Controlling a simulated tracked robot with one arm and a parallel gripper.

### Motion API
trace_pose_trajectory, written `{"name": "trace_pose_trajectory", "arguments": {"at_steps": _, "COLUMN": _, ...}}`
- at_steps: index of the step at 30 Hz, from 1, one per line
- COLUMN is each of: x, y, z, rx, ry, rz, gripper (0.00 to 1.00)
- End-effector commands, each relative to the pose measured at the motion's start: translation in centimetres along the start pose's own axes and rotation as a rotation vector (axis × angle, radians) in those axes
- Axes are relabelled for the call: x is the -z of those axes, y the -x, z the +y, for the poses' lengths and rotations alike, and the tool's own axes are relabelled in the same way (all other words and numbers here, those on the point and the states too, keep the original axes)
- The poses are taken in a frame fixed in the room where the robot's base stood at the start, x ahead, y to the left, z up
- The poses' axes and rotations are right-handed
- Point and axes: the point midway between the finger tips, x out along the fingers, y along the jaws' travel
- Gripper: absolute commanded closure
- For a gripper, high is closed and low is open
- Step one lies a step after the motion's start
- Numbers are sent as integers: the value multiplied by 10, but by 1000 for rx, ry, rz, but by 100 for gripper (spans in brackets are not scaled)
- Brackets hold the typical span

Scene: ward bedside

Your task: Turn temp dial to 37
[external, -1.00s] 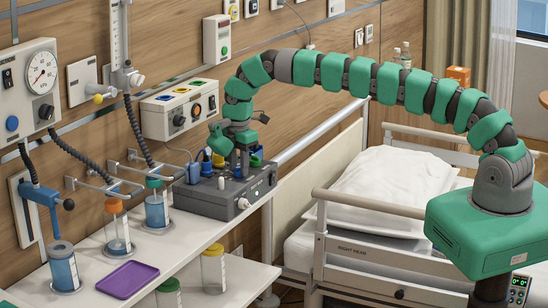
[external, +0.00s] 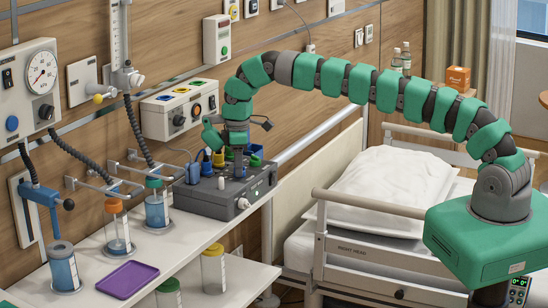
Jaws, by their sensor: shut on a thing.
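A grey control box (external: 210,203) sits on the white counter by the wall, with blue, yellow and other coloured parts on top and a pale knob (external: 243,203) on its front face. My gripper (external: 238,172) points down at the top of this box, right of the blue part (external: 193,173). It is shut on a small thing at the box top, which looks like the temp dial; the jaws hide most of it. No marking or number on the dial can be read from here.
A white upright piece (external: 221,183) stands close to my gripper on the box. Capped jars (external: 157,205) and a purple tray (external: 127,279) are to the left. The bed with its rails (external: 370,205) lies under my arm.

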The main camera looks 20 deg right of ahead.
Motion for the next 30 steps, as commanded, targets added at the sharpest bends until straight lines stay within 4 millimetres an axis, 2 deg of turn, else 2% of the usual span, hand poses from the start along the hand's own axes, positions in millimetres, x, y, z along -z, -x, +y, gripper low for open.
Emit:
{"name": "trace_pose_trajectory", "arguments": {"at_steps": 6, "x": 0, "y": 0, "z": 2, "rx": -2, "ry": -158, "rz": 1, "gripper": 93}}
{"name": "trace_pose_trajectory", "arguments": {"at_steps": 13, "x": 0, "y": 1, "z": 2, "rx": -3, "ry": -266, "rz": 1, "gripper": 93}}
{"name": "trace_pose_trajectory", "arguments": {"at_steps": 30, "x": 0, "y": 1, "z": 2, "rx": -2, "ry": -321, "rz": 1, "gripper": 93}}
